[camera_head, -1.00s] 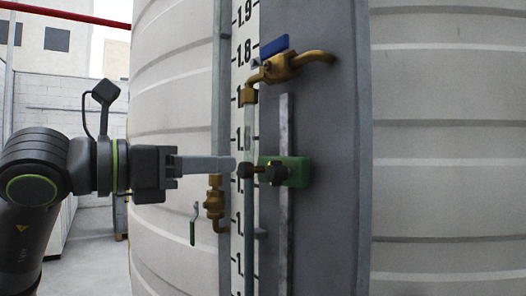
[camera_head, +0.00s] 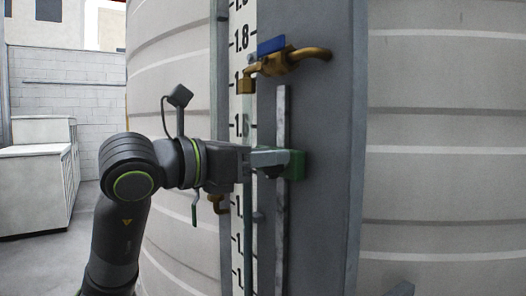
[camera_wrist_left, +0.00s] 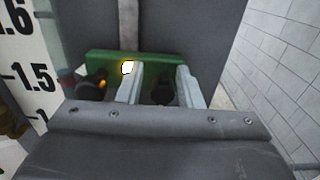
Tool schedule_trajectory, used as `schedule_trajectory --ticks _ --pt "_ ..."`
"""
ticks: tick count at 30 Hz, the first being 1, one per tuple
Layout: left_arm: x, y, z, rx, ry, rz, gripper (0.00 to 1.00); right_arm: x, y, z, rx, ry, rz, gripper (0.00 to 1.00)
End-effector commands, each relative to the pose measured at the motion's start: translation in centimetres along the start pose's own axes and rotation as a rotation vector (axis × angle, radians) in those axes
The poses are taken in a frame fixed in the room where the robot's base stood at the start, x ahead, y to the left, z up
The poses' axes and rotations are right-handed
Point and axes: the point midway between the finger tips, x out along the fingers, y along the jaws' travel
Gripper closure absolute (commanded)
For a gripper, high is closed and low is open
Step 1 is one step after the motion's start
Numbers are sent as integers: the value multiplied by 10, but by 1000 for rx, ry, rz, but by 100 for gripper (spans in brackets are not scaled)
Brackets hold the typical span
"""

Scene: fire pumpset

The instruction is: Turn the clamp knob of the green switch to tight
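The green switch (camera_head: 297,164) is a small green block on the grey vertical panel, beside a narrow upright strip. In the left wrist view, the green block (camera_wrist_left: 105,62) has a dark clamp knob (camera_wrist_left: 163,90) on its front. Another dark round part (camera_wrist_left: 90,84), with an orange glint, sits to its left. My left gripper (camera_head: 280,158) reaches the switch from the left. In the wrist view, the left gripper's (camera_wrist_left: 160,88) two pale fingers stand apart, one on each side of the knob, with small gaps showing. In the head view the fingers hide most of the knob.
A brass valve (camera_head: 278,62) with a blue handle sits above the switch. A number scale (camera_head: 241,110) and a thin vertical tube run left of it. A lower brass valve with a green lever (camera_head: 194,210) hangs near my forearm. A small grey piece at the bottom right edge is unclear.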

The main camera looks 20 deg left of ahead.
Motion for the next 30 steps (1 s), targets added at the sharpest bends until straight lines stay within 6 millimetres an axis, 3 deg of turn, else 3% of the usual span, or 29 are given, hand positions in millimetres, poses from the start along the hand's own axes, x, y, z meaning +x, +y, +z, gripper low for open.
schedule_trajectory --ticks 8,16,30 --pt "0 0 0 0 -1 0 67 0 -12 -2 6 3 -15 52" --pt "0 0 0 0 -1 0 100 0 -9 0 5 0 -11 52" --pt "0 -1 -2 73 -2 0 100 9 -4 3 2 -3 -3 52"
